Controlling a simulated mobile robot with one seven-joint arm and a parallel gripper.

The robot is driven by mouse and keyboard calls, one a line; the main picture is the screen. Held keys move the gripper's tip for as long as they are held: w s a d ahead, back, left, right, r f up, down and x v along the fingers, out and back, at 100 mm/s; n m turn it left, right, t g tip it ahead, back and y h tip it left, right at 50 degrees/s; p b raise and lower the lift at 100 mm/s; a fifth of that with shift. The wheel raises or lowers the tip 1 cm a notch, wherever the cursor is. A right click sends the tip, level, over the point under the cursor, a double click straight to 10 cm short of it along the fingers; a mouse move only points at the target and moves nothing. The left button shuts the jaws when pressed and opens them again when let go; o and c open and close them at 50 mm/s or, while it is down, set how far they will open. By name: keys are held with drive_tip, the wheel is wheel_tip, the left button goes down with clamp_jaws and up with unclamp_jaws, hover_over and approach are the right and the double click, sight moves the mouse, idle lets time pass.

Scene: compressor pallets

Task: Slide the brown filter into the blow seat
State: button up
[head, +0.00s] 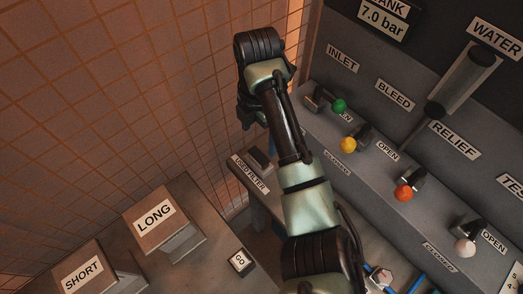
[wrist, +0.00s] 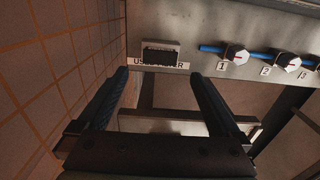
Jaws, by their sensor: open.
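My gripper (wrist: 158,74) is open and empty in the wrist view, its two dark fingers apart on either side of the view's middle. Beyond the fingertips is a dark slot or block (wrist: 160,56) on the grey panel, above a label (wrist: 163,65) that reads as USED FILTER, partly covered by a finger. The same label shows in the head view (head: 250,173), beside a dark block (head: 259,159). I cannot make out a brown filter or a seat marked blow in either view. The fingertips are hidden in the head view.
Boxes marked LONG (head: 163,221) and SHORT (head: 88,270) stand at the lower left, near a GO button (head: 241,261). A tiled wall (head: 110,90) is close on the left. Valves with green (head: 339,106), yellow (head: 348,145) and orange (head: 403,193) knobs line the right bench. Numbered dials (wrist: 236,55) sit right.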

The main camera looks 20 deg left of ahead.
sight(259, 156)
drive_tip(key=shift+s, duration=0.15)
wheel_tip(259, 156, down, 9)
drive_tip(key=b, duration=0.6)
drive_tip(key=shift+b, duration=0.35)
drive_tip(key=shift+r+p, duration=0.1)
drive_tip(key=shift+p, duration=0.5)
idle(0.6)
clamp_jaws()
idle(0.6)
drive_tip(key=shift+r+p, duration=2.8)
drive_tip(key=shift+r, duration=0.2)
